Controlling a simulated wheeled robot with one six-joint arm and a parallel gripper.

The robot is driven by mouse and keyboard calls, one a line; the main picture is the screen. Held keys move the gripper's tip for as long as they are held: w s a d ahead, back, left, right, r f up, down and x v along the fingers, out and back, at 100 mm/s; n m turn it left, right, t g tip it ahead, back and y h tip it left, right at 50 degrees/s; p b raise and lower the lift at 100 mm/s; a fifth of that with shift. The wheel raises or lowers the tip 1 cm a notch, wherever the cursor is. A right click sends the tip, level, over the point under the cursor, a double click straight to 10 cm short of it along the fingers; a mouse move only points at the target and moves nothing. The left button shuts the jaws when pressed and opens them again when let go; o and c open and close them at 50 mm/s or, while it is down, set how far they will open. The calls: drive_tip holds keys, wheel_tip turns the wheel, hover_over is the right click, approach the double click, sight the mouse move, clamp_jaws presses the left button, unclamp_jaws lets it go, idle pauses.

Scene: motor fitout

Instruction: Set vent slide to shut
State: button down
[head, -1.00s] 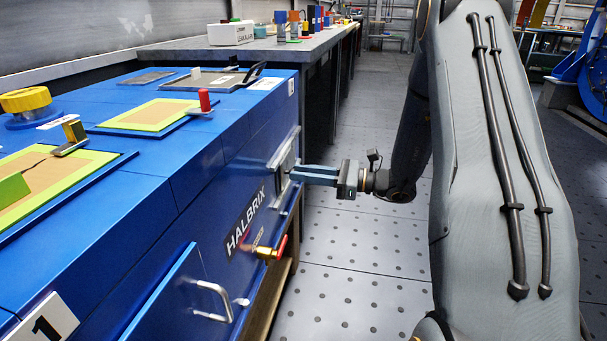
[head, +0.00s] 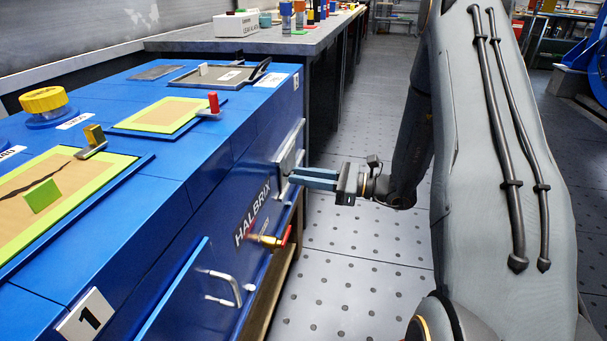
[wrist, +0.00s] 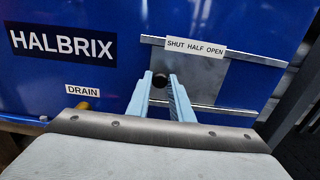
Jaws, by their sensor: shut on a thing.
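The vent slide (wrist: 228,82) is on the blue cabinet's side face, between an upper and a lower metal rail, under a label (wrist: 195,47) reading SHUT HALF OPEN. Its dark round knob (wrist: 159,81) is between my gripper's fingertips (wrist: 160,77), just below and slightly left of the word SHUT. My gripper is shut on the knob. In the head view my gripper (head: 292,176) reaches the metal slide panel (head: 287,160) from the right; the knob is hidden there. My fingers cover part of the panel and lower rail in the wrist view.
A drain valve with a red handle (head: 270,240) sticks out below the HALBRIX sign (head: 252,212). A door handle (head: 225,288) is nearer. A workbench (head: 270,37) stands behind the cabinet. The perforated floor (head: 365,265) to the right is clear.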

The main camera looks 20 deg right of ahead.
drive_tip(key=c, duration=1.6)
unclamp_jaws()
drive_tip(key=shift+s+a, duration=0.2)
drive_tip(key=shift+s, duration=0.05)
drive_tip(key=p+v, duration=0.1)
drive_tip(key=v, duration=0.6)
drive_tip(key=shift+s+d+p, duration=0.2)
drive_tip(key=shift+d+p, duration=0.1)
drive_tip(key=shift+d, duration=0.05)
drive_tip(key=shift+f, duration=0.1)
